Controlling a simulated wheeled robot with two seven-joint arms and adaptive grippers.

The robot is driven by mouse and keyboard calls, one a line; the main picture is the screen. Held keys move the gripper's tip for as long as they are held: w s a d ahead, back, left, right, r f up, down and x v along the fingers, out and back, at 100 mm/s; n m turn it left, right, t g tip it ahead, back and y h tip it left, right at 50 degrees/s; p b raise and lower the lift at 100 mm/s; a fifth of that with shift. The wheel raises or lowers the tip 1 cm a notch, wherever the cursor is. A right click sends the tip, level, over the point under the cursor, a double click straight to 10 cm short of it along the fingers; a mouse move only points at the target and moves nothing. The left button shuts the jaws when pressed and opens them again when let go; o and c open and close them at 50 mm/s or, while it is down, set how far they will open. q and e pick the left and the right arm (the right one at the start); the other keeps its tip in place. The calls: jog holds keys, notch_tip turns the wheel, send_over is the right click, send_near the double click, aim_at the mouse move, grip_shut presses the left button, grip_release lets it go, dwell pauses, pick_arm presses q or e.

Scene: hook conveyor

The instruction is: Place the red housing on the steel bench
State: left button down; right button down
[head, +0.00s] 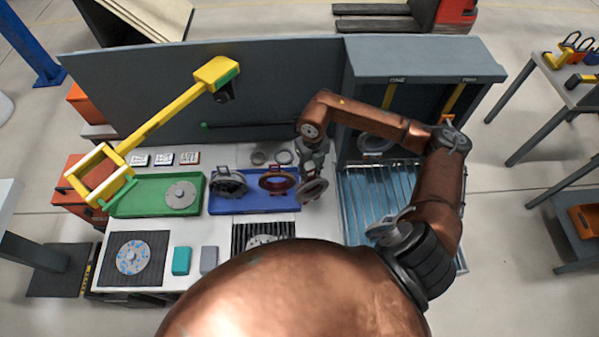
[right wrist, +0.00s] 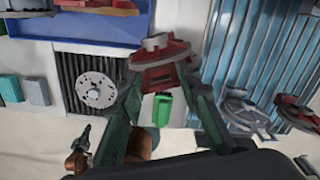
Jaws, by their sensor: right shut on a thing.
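My right gripper (head: 313,168) reaches down over the bench, just right of the blue tray. In the right wrist view its fingers (right wrist: 158,90) are shut on a red housing (right wrist: 160,62) with a grey ring on top. In the head view this held housing (head: 312,190) shows mostly as a grey ring; whether it touches the bench is unclear. Another red housing (head: 278,180) and a grey housing (head: 228,182) sit in the blue tray (head: 254,204). The pale bench top (head: 318,222) shows below the held housing. My left gripper is not in view.
A blue slatted rack (head: 365,205) stands to the right; grey (right wrist: 250,115) and red (right wrist: 298,115) parts show on it in the wrist view. A green tray (head: 150,206), a yellow arm (head: 150,125) and a dark ribbed mat (right wrist: 80,68) with a disc lie left. A grey panel (head: 270,85) closes the back.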

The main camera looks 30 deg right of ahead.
aim_at(318, 177)
jog(key=d+f, duration=0.1)
jog(key=f, duration=0.1)
jog(key=d+f+p, duration=0.1)
jog(key=d+f, duration=0.1)
jog(key=shift+w+d+f, duration=0.15)
jog(key=shift+d+f, duration=0.1)
jog(key=shift+d, duration=0.05)
jog(key=f+p, duration=0.2)
jog(key=shift+d+f, duration=0.2)
jog(key=shift+f, duration=0.1)
jog(key=shift+w+f, duration=0.1)
jog(key=shift+f, duration=0.35)
jog(key=shift+f, duration=0.2)
jog(key=c, duration=1.4)
grip_release()
